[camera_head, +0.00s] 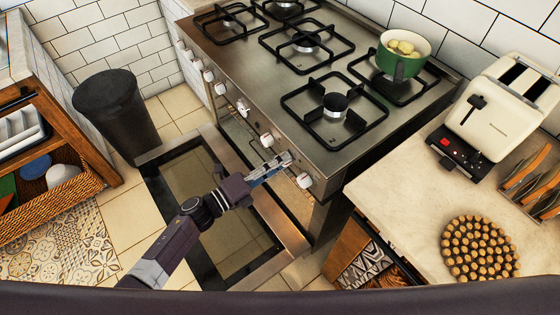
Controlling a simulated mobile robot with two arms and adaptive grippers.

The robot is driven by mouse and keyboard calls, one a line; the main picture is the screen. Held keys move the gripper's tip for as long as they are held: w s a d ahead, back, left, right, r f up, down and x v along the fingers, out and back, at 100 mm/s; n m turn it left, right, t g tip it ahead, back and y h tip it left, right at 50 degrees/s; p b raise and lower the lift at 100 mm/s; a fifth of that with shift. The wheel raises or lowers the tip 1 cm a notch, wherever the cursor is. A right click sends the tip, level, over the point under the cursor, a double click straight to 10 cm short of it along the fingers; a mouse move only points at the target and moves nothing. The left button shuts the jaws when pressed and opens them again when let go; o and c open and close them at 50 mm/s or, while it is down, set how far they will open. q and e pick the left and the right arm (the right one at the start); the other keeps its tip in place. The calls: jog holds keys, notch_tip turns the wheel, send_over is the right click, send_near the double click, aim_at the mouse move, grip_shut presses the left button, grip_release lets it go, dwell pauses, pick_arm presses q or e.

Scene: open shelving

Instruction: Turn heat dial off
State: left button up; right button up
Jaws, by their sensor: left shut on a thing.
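My left gripper (284,160) is at the stove's front panel, its fingers shut on a heat dial that they mostly hide. A white dial (267,140) shows just to its upper left, and another white dial (305,181) just to its lower right. Several more dials run up the panel to the left, one of them (243,108) apparently turned differently. The steel stove (250,50) has black burner grates on top. Flames cannot be made out. My right gripper is not in view.
A green pot (390,65) with yellowish food stands on the right rear burner. The oven door (290,232) appears to hang open below my left arm. A cream toaster (490,110) and a round studded trivet (480,248) are on the right counter. A dark bin (115,110) stands left.

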pick_arm(q)
jog(key=shift+n+p, duration=1.2)
jog(key=shift+n, duration=6)
jog(key=o, duration=1.1)
jog(key=shift+o, duration=0.2)
jog(key=shift+r, duration=0.1)
